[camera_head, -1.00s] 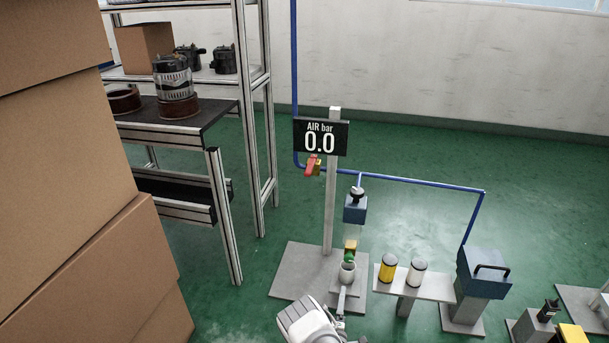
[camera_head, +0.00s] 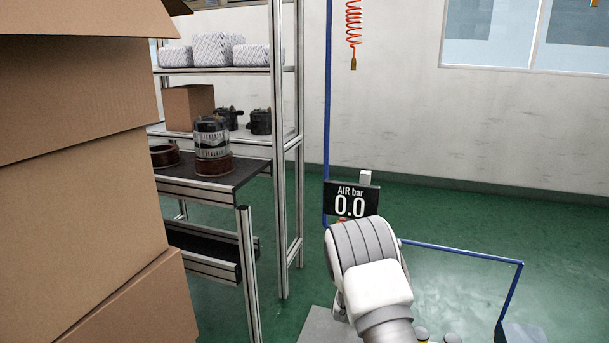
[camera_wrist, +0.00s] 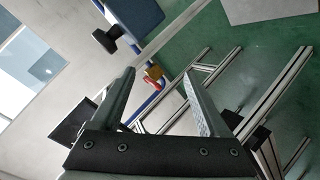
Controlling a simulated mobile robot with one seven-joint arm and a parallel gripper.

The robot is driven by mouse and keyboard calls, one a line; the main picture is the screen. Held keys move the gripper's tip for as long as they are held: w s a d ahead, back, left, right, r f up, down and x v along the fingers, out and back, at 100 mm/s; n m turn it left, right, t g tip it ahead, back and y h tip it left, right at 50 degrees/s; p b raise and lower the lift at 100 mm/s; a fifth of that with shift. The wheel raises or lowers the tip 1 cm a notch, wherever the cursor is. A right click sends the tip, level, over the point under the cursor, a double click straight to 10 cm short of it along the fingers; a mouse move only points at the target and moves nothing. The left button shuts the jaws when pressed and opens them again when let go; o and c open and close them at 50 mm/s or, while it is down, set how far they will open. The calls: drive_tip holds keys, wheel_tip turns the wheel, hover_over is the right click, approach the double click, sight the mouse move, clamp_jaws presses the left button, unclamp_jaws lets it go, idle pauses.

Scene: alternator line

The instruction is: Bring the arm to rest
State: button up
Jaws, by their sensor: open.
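My gripper (camera_wrist: 158,98) shows in the wrist view with its two fingers well apart and nothing between them. Beyond the fingers are a red and brass valve (camera_wrist: 152,75) on the blue pipe and part of a blue unit with a black knob (camera_wrist: 118,38), apart from the fingers. In the head view my white and grey arm rises at the lower middle and covers the valve area and most of the stand below the air display (camera_head: 350,202), which reads 0.0. My gripper itself does not show in the head view.
Stacked cardboard boxes (camera_head: 85,200) fill the left. A dark workbench (camera_head: 235,178) and a metal-frame shelf (camera_head: 282,140) stand behind them. A blue pipe (camera_head: 465,255) runs to the right of my arm. An orange coiled hose (camera_head: 353,30) hangs at the top. Green floor (camera_head: 560,235) lies open at the right.

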drive_tip(key=s+a+r+m+g+y, duration=0.2)
drive_tip(key=s+r, duration=0.6)
drive_tip(key=r, duration=0.4)
drive_tip(key=s+a+r+m+g+y, duration=0.1)
drive_tip(key=s+r+y, duration=0.1)
drive_tip(key=s+r, duration=0.9)
drive_tip(key=s+d+r+m+g, duration=0.1)
drive_tip(key=s+r+m+g, duration=0.15)
drive_tip(key=s, duration=1.15)
drive_tip(key=s+d+r+m+g, duration=0.1)
drive_tip(key=s+r, duration=0.3)
drive_tip(key=s, duration=1)
wheel_tip(320, 180, up, 28)
drive_tip(key=p, duration=2.8)
drive_tip(key=shift+w+a+p, duration=0.2)
drive_tip(key=shift+a+p, duration=0.1)
drive_tip(key=shift+n, duration=0.25)
